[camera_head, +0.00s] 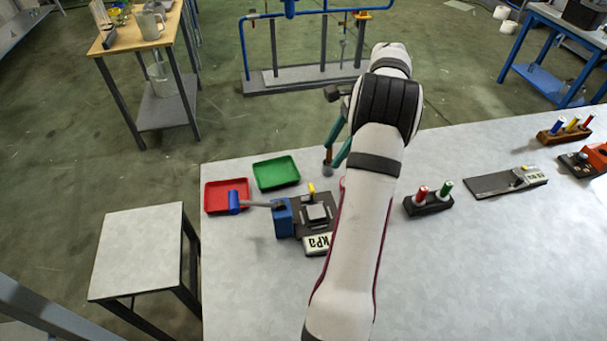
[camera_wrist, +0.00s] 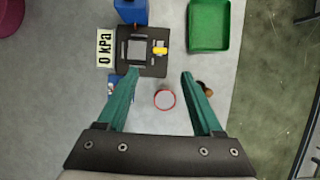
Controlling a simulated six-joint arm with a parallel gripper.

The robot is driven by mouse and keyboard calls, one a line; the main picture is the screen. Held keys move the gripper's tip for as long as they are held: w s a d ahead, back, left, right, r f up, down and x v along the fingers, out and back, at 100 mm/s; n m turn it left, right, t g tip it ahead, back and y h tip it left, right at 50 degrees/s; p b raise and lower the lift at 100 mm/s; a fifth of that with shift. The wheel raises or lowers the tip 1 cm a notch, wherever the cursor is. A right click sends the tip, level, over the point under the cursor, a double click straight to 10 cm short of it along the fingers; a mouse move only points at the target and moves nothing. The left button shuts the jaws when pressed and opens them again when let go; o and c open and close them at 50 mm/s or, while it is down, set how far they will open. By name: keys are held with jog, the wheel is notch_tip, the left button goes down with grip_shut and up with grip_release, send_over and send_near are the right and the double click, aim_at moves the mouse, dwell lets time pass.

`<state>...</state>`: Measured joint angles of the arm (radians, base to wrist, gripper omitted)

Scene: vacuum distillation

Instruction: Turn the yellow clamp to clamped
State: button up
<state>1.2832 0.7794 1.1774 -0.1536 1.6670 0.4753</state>
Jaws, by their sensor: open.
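The yellow clamp (camera_head: 311,188) is a small piece at the far edge of a dark plate (camera_head: 330,236) on the table. In the wrist view the yellow clamp (camera_wrist: 160,48) lies at the right side of the dark plate (camera_wrist: 158,67), beside a grey square block (camera_wrist: 136,49). My gripper (camera_wrist: 160,74) is open with teal fingers and nothing between them. The clamp shows just beyond the gap between the fingertips. In the head view my gripper (camera_head: 333,160) is partly hidden by my arm, to the right of the clamp and apart from it.
A blue block (camera_head: 283,217) with a handle and a kPa display (camera_head: 318,243) adjoin the plate. A green tray (camera_head: 276,173) and a red tray (camera_head: 226,194) lie behind. A red-rimmed round object (camera_wrist: 165,99) and a brown object (camera_wrist: 207,89) are near my fingers.

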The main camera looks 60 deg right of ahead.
aim_at(312, 187)
jog(key=x, duration=1.2)
jog(key=shift+f, duration=0.1)
grip_shut()
